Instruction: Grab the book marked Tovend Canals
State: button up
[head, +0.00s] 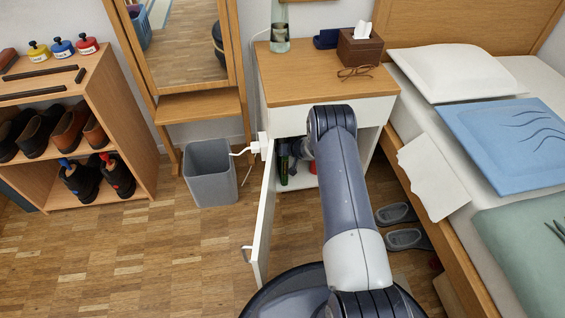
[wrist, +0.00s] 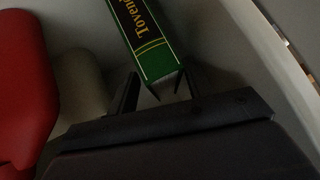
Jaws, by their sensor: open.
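The green book (wrist: 143,40) stands out in the wrist view, with gold lettering beginning "Tovend" on its spine; the rest of the title is cut off by the top edge. My gripper (wrist: 160,90) is open, with its dark fingers on either side of the book's near end. I cannot tell whether they touch it. In the head view a narrow green thing (head: 284,170), probably this book, shows inside the open nightstand (head: 330,85). My arm hides most of the interior and my gripper there.
A red object (wrist: 22,90) and a pale rounded one (wrist: 82,88) are left of the book in the wrist view; a grey wall is close on the right. The nightstand door (head: 262,215) is swung open. A grey bin (head: 210,172) stands to its left, the bed (head: 440,215) to its right.

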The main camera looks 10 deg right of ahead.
grip_shut()
dwell(0.5)
